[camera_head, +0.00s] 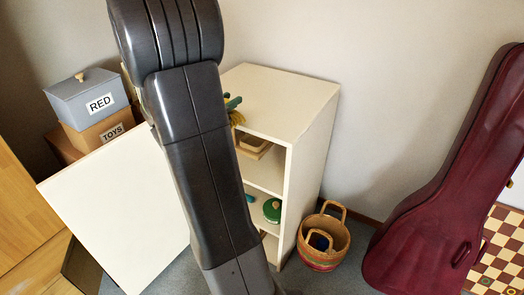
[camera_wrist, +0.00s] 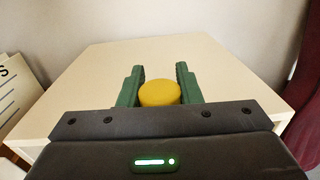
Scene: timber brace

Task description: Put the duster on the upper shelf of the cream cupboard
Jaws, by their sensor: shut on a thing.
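My gripper (camera_wrist: 160,70) has its two green fingers shut on the yellow duster (camera_wrist: 159,94), whose rounded yellow end shows between them. In the head view my gripper (camera_head: 233,102) is partly hidden behind my arm, with the yellow duster (camera_head: 238,118) below the fingers at the front edge of the cupboard top. The cream cupboard (camera_head: 290,100) stands against the wall with its door (camera_head: 115,205) swung open to the left. The upper shelf (camera_head: 265,177) is partly hidden by my arm. A tan tray or box (camera_head: 252,148) is in the upper part.
A green round thing (camera_head: 272,210) sits in a lower compartment. A woven basket (camera_head: 324,240) stands on the floor right of the cupboard. A dark red instrument case (camera_head: 440,190) leans further right. Boxes marked RED (camera_head: 88,98) and TOYS (camera_head: 105,131) are stacked behind the door.

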